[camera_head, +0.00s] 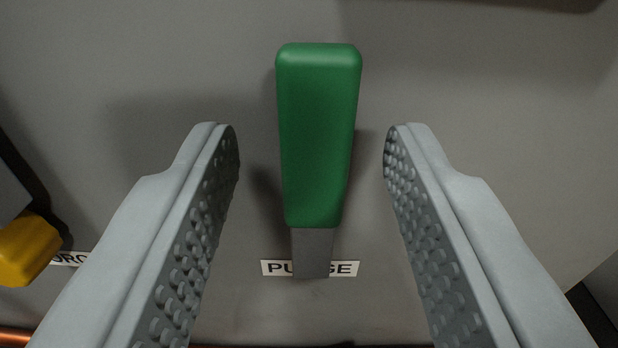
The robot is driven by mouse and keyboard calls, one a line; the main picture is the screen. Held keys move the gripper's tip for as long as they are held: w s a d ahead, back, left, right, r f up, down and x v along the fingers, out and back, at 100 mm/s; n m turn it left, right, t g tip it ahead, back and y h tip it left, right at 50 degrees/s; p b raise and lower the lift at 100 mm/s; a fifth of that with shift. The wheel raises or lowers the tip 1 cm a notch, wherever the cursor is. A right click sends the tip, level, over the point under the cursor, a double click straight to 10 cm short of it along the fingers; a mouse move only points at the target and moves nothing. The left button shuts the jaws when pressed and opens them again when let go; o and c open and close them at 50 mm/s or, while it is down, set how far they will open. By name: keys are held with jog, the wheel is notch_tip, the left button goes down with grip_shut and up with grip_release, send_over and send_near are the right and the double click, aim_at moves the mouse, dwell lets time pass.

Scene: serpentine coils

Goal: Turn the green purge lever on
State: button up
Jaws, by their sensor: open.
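The green purge lever (317,135) stands out from a grey panel in the middle of the view. Its green grip points up in the picture, and a short grey metal stem (312,252) shows below it. The stem covers the middle of a white label reading "PURGE" (345,268). My gripper (312,150) is open, with one finger on each side of the green grip. A gap shows between the grip and each finger, so neither appears to touch it. How far the fingertips are from the lever in depth is hard to tell.
A yellow handle (27,249) sits at the left edge, beside a partly hidden white label (70,259). A copper-coloured pipe (16,338) shows at the bottom left. The grey panel (440,60) around the green lever is bare. A dark edge crosses the top right.

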jog(key=s, duration=1.7)
jog(key=shift+s, duration=0.1)
jog(key=s+a+f, duration=0.2)
jog(key=s+f, duration=0.1)
jog(key=s, duration=1.4)
jog(key=s+a+f, duration=0.2)
jog(key=s+f, duration=0.1)
jog(key=s, duration=1.4)
jog(key=shift+g, duration=0.3)
